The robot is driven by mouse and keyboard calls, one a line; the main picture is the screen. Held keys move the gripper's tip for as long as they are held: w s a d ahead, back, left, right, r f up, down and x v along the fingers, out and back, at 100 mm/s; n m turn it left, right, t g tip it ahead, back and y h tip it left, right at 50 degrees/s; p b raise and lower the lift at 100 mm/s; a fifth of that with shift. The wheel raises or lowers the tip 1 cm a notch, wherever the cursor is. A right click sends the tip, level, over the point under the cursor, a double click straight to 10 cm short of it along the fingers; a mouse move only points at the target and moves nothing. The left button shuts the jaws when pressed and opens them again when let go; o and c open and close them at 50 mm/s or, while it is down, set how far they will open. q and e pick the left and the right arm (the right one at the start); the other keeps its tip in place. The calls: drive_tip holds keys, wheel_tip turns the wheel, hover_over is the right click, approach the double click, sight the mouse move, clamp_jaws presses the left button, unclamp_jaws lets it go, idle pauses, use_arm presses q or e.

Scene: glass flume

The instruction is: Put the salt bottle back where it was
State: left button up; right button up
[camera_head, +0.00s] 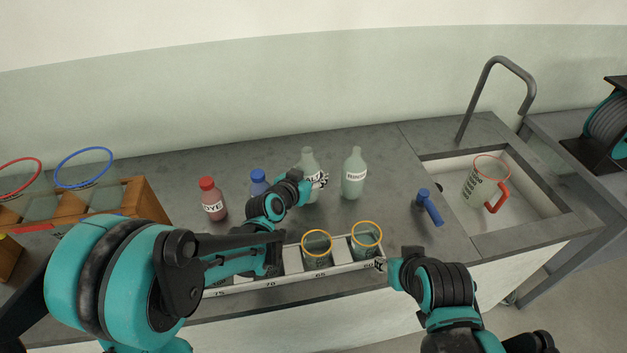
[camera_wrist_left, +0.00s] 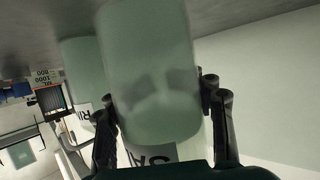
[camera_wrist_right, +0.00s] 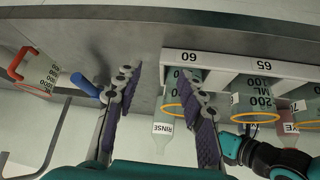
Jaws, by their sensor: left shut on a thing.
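The pale green salt bottle (camera_head: 308,172) is at the back middle of the bench, left of the similar rinse bottle (camera_head: 354,173). My left gripper (camera_head: 316,181) is shut around the salt bottle, whose label is partly covered. In the left wrist view the salt bottle (camera_wrist_left: 150,75) fills the space between the fingers, with the rinse bottle (camera_wrist_left: 82,70) behind it. I cannot tell whether its base touches the bench. My right gripper (camera_head: 381,264) is open and empty near the rack's right end; its spread fingers show in the right wrist view (camera_wrist_right: 160,82).
A red-capped bottle (camera_head: 212,199) and a blue-capped bottle (camera_head: 258,184) stand left of the salt bottle. A numbered rack (camera_head: 290,280) with yellow-rimmed beakers (camera_head: 317,250) lies in front. A blue-handled tool (camera_head: 429,206), a sink (camera_head: 525,200) and a red-handled jug (camera_head: 484,182) are at right.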

use_arm(q)
drive_tip(key=shift+f, duration=0.8)
use_arm(e)
drive_tip(key=shift+f, duration=0.4)
use_arm(q)
drive_tip(key=shift+f, duration=0.1)
use_arm(e)
drive_tip(key=shift+f, duration=0.1)
use_arm(q)
drive_tip(key=o, duration=1.3)
drive_tip(key=shift+o, duration=0.2)
